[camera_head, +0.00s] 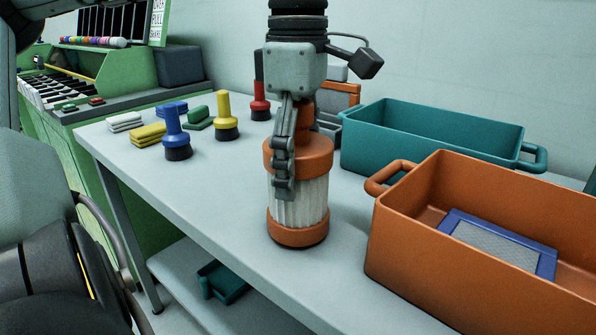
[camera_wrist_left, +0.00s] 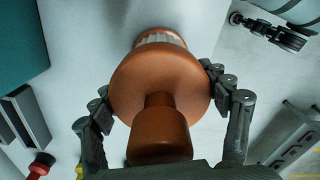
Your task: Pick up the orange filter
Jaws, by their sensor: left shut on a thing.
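The orange filter (camera_head: 299,205) is an upright cylinder with orange top and bottom rings, a pale pleated middle and a narrower orange neck. It is over the grey table, and I cannot tell whether its base touches the top. My left gripper (camera_head: 283,165) comes down from above and is shut on it. In the left wrist view, the fingers lie on both sides of the filter's wide orange cap (camera_wrist_left: 160,80), with the neck toward the camera. What looks like my right gripper (camera_wrist_left: 278,33) shows small at the upper right there, apart from the filter.
An orange crate (camera_head: 410,245) holding a blue-framed panel (camera_head: 500,243) stands right of the filter. A teal crate (camera_head: 425,150) is behind. Blue (camera_head: 175,130), yellow (camera_head: 224,115) and red (camera_head: 260,100) black-based objects stand at left. The table (camera_head: 215,180) is clear just left of the filter.

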